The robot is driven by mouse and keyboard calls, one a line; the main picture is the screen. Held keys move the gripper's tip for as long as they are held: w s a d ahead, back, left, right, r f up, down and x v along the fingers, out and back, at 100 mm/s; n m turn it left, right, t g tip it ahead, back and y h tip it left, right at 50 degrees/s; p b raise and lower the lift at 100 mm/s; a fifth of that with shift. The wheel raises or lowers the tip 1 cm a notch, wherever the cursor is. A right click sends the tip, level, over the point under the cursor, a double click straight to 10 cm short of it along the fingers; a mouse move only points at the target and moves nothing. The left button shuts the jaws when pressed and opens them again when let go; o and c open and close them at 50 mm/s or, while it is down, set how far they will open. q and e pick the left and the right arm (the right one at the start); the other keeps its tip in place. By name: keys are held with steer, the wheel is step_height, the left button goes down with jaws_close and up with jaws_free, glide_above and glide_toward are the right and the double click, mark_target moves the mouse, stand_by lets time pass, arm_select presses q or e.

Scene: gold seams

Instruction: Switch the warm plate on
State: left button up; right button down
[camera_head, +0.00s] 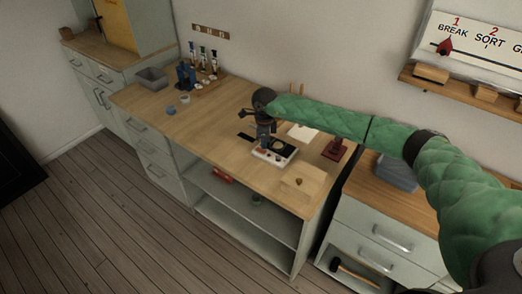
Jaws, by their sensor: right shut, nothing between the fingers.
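What looks like the warm plate (285,158) is a small white unit with a dark top, on the wooden workbench (215,142). A row of small marks, some red, lies along its front edge. A light round thing seems to rest on its top. My right gripper (264,146) points down at the left part of the plate and hides some of it. The gripper is shut and empty. I cannot tell whether its tips touch the plate. My left gripper is not in view.
A light wooden block (303,181) stands front right of the plate. A dark red stand (335,149) and a pale sheet (302,133) are behind it. A blue holder (186,76), upright tubes (203,58) and a grey bin (152,79) stand far left. The bench's left middle is mostly clear.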

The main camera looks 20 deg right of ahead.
mark_target(264, 151)
steer(key=shift+f+b, duration=0.85)
steer(key=shift+f, duration=0.25)
stand_by(1.1)
steer(key=shift+r, duration=0.15)
steer(key=shift+r+p, duration=0.6)
steer(key=shift+r, duration=2.85)
